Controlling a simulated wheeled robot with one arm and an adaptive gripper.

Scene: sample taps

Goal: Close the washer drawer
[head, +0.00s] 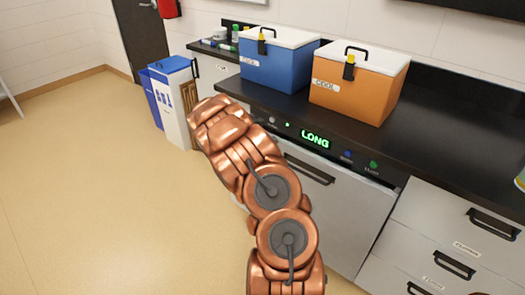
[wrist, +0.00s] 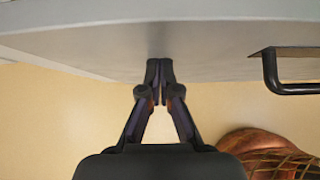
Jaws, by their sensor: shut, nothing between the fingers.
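The washer has a black control strip (head: 318,140) with a green "LONG" display. Below it is the washer drawer's pale grey front (head: 350,212) with a dark bar handle (head: 310,169); my copper arm covers its left part. I cannot tell whether the drawer stands out from the counter. In the wrist view, a pale grey panel (wrist: 90,45) spans the top, with a black handle (wrist: 285,85) at right. My gripper (wrist: 160,67) is shut and empty, its tips at or very near this panel; contact is unclear. The head view hides my gripper behind the arm.
A blue cooler box (head: 278,62) and an orange one (head: 358,85) stand on the black counter (head: 430,145). Grey drawers (head: 445,235) flank the washer at right. A white-and-blue bin (head: 172,105) stands at left. The tan floor (head: 90,190) at left is clear.

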